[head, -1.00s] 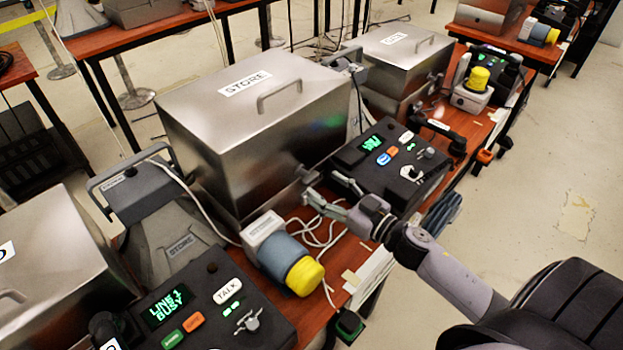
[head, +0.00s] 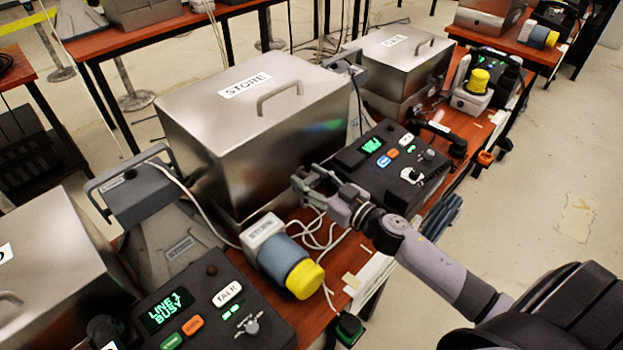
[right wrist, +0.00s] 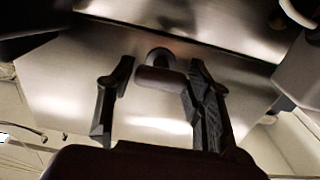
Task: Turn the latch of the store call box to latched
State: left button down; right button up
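The store call box (head: 250,135) is a large closed metal box with a "STORE" label and a lid handle. Its latch (right wrist: 160,80) shows in the right wrist view as a short dark bar on a round pivot, lying roughly level across the picture. My right gripper (head: 306,177) is at the box's front right side and covers the latch in the head view. In the right wrist view my right gripper (right wrist: 161,72) is open, with one finger on each side of the latch bar. I cannot tell whether the fingers touch it. My left gripper is not in view.
A dark phone console (head: 390,165) stands right of the gripper. A yellow-capped beacon (head: 300,275) and loose white cables (head: 318,235) lie below it. Another console (head: 215,315) is at the lower left. A second metal box (head: 400,55) stands behind.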

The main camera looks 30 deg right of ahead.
jog(key=c, duration=0.8)
jog(key=shift+n, duration=0.3)
jog(key=n+p, duration=0.1)
jog(key=n, duration=0.1)
jog(key=shift+n, duration=0.3)
jog(key=n, duration=0.3)
jog(key=shift+a+n, duration=0.1)
jog(key=shift+n, duration=0.3)
jog(key=n, duration=0.5)
jog(key=shift+s+f, duration=0.1)
jog(key=shift+f, duration=0.05)
jog(key=n, duration=0.5)
jog(key=shift+a+f, duration=0.1)
jog(key=shift+n, duration=0.5)
